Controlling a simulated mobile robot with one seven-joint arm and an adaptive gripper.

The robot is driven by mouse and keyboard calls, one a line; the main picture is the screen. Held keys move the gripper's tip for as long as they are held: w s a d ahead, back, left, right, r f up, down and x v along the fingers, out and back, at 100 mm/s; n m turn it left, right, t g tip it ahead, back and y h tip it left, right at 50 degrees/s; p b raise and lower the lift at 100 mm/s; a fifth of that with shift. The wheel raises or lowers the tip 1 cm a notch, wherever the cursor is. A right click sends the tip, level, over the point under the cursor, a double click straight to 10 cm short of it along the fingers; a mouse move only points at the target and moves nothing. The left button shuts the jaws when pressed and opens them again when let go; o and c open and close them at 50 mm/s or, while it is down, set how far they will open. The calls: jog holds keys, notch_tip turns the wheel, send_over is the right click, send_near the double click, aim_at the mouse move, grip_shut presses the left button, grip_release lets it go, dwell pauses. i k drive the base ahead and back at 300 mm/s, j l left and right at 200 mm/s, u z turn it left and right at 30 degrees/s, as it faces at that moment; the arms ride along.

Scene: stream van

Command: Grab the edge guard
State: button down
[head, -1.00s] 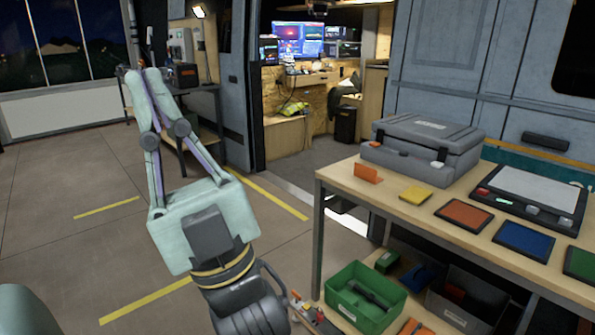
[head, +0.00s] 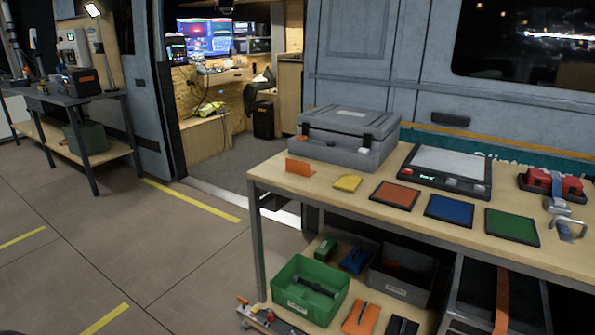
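An orange, upright angled piece (head: 299,166), which looks like the edge guard, stands on the wooden top of the workbench (head: 262,174) near its left end. It stands in front of the grey case (head: 345,140), and its near face is unobstructed. A small yellow piece (head: 348,183) lies flat just to its right. My gripper is not in this view, so I cannot see whether it is open or holding anything.
Orange (head: 395,196), blue (head: 449,210) and green (head: 512,226) pads lie along the bench front, with a flat scale-like device (head: 462,165) behind. Red strap gear (head: 552,184) is at right. A green bin (head: 310,290) is below. Open floor lies left.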

aim_at(296, 166)
jog(key=i+l+u, duration=0.2)
jog(key=l, duration=0.25)
jog(key=i+l+u, duration=0.15)
jog(key=l, duration=0.35)
jog(key=i+l+u, duration=0.2)
jog(key=l, duration=0.3)
jog(key=l+u, duration=0.2)
jog(key=l, duration=0.25)
